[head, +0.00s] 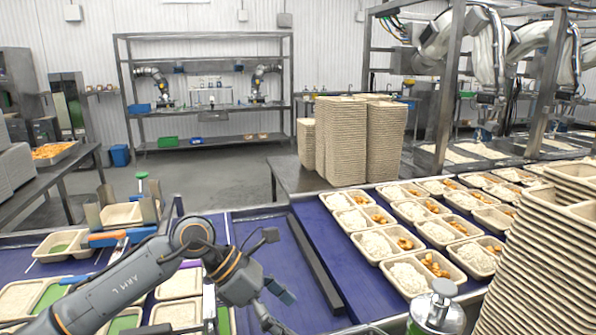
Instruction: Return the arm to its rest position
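My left arm (110,290), dark grey and marked ARM L, comes in from the lower left and bends at an elbow with an orange ring. My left gripper (280,308) hangs over the blue conveyor surface near the bottom centre. Its fingers look spread, with nothing seen between them, though the lower finger runs close to the bottom edge of the picture. My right gripper does not show.
Trays with rice and an orange food (409,277) fill the right conveyor. Rice trays (180,284) lie beneath and beside my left arm. Tall tray stacks stand at the back (345,140) and right (545,262). A metal lidded vessel (437,309) stands at bottom right. A dark divider (318,262) separates the belts.

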